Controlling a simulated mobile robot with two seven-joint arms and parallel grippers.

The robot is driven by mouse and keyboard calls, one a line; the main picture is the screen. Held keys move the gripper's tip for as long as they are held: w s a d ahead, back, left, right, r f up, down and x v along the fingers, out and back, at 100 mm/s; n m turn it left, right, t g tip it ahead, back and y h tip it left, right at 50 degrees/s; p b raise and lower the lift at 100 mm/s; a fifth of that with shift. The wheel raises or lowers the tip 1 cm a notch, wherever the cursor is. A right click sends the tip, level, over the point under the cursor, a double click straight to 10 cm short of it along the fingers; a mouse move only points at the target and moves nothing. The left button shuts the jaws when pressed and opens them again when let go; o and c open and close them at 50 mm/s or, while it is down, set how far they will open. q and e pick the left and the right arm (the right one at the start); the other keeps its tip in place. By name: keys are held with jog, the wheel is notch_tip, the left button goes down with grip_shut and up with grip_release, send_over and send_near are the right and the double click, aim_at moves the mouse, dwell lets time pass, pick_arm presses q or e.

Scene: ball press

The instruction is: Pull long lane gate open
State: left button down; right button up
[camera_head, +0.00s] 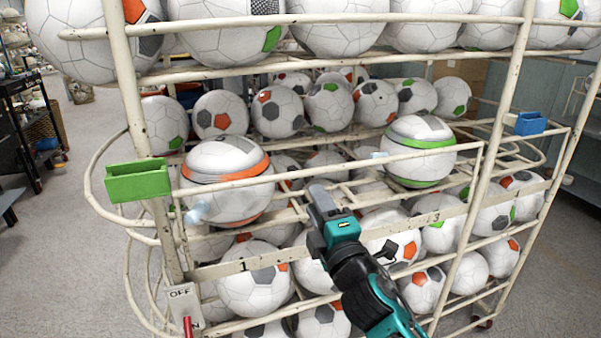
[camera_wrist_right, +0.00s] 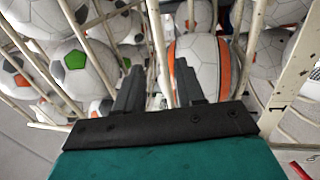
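The white wire rack holds a front rail (camera_head: 390,158) running across its two banded balls. I cannot tell for sure which bar is the long lane gate. My right gripper (camera_head: 319,192) is in front of the rack, between the orange-banded ball (camera_head: 226,165) and the green-banded ball (camera_head: 419,135). In the right wrist view my right gripper (camera_wrist_right: 160,66) has its two dark fingers apart. A pale bar (camera_wrist_right: 158,45) shows between the fingertips in that view; contact cannot be told. The orange-banded ball also shows there (camera_wrist_right: 199,58). My left gripper is not in view.
A slanted label strip (camera_head: 460,211) marked 1 and 3 crosses below. A green holder (camera_head: 138,181) is at the left post, a blue one (camera_head: 530,123) at the right. An OFF plate (camera_head: 183,299) with a red lever is lower left. Several soccer balls fill the shelves.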

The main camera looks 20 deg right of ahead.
aim_at(302, 176)
jog(key=w, duration=0.3)
jog(key=w+r, duration=0.1)
jog(key=w, duration=0.5)
jog(key=shift+w+a+r, duration=0.2)
jog(key=shift+w+r, duration=0.15)
jog(key=shift+r, duration=0.05)
jog(key=shift+c, duration=0.4)
grip_shut()
